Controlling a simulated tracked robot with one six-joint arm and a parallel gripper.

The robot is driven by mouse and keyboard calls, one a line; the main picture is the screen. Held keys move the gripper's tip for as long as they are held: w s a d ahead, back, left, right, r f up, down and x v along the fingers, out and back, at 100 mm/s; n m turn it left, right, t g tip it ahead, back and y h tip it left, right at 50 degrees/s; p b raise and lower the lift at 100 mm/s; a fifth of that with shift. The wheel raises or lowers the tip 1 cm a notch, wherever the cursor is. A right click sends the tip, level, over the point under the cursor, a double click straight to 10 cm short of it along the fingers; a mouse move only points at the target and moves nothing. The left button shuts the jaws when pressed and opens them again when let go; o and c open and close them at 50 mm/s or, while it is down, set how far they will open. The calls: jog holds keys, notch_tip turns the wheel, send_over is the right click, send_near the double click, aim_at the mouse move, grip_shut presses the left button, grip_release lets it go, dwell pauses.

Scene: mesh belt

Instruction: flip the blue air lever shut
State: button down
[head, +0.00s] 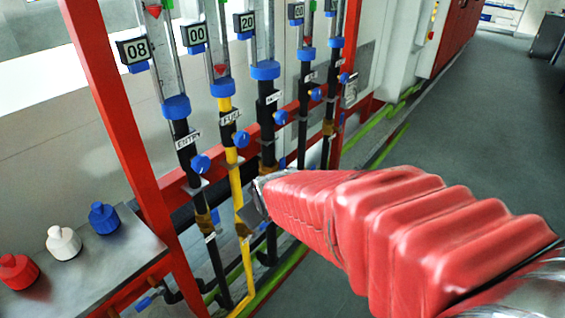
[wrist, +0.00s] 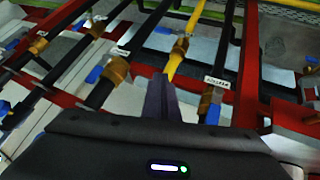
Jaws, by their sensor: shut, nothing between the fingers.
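My gripper (head: 252,208) is at the lower part of the pipe rack, close to the yellow pipe (head: 236,185) in the head view. In the wrist view its dark fingers (wrist: 160,98) are together and empty, pointing at the yellow pipe (wrist: 176,62). A blue lever (wrist: 211,112) sits on a black pipe just right of the fingers, below a white label too blurred to read. Another blue lever (wrist: 95,74) is on a black pipe to the left. I cannot tell which one is the air lever. A blue handle (head: 147,301) also shows low at the left in the head view.
Red frame posts (head: 105,95) and a red crossbar stand around the pipes. Several blue round knobs (head: 200,163) stick out from the pipes. A grey bench (head: 90,262) with red, white and blue bottles (head: 103,218) is at left. The floor (head: 465,130) at right is clear.

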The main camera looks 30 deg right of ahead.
jog(key=w+d+f+n+t+h, duration=0.1)
jog(key=w+d+f+n+t, duration=0.1)
jog(key=w+d+f, duration=0.55)
jog(key=s+d+f+n+t+h, duration=0.2)
jog(key=d+f+n+t, duration=0.1)
jog(key=d, duration=0.3)
jog(key=s+d+f+n+t+h, duration=0.1)
jog(key=d+f+n+t+h, duration=0.1)
jog(key=d+f+n+t, duration=0.1)
jog(key=d+f+n, duration=0.1)
jog(key=d+n, duration=0.1)
jog(key=shift+s+d+f+h, duration=0.35)
jog(key=shift+f+h, duration=0.05)
